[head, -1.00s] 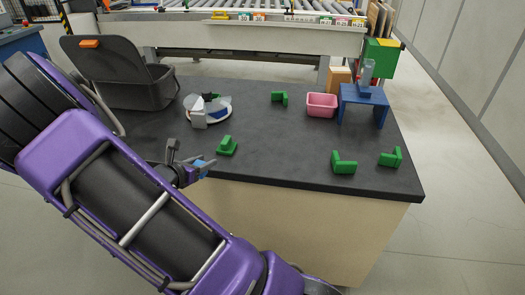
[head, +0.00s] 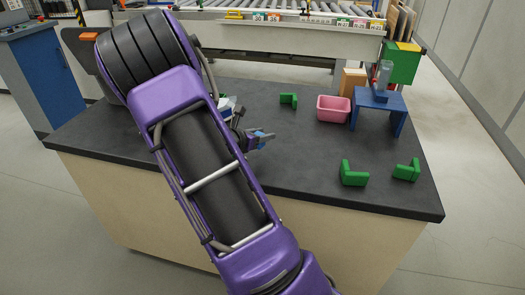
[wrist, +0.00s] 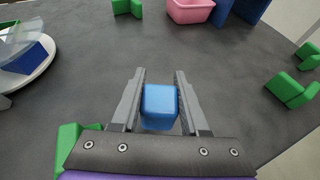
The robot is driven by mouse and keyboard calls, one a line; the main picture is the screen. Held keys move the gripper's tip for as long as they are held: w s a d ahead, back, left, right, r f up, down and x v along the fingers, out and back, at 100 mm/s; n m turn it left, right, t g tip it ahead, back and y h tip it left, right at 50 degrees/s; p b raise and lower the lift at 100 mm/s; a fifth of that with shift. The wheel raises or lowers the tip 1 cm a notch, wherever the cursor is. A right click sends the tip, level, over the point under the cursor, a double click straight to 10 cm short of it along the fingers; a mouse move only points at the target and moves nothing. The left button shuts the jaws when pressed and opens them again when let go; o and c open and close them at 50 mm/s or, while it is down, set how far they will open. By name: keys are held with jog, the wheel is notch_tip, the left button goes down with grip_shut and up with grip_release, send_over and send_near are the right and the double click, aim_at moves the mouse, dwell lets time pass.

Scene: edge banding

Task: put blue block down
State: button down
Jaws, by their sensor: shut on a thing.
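A blue block (wrist: 159,106) sits between the two fingers of my gripper (wrist: 159,100) in the wrist view. The gripper is shut on it and holds it over the dark table. In the head view my gripper (head: 262,138) points right, with a small part of the blue block (head: 260,134) showing at its tip. Whether the block touches the table cannot be told.
Green L-shaped brackets stand on the table (head: 300,165), one at the back (head: 289,100) and two at the front right (head: 353,174) (head: 406,170). A pink bin (head: 333,109) and a blue stand (head: 378,101) are at the back right. A white round dish (wrist: 30,65) is left. The table's middle is clear.

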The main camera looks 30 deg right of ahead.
aim_at(263, 154)
jog(key=shift+f+b, duration=0.4)
jog(key=shift+f, duration=1.9)
jog(key=shift+f, duration=0.2)
jog(key=shift+c, duration=2.1)
grip_release()
jog(key=shift+r, duration=0.1)
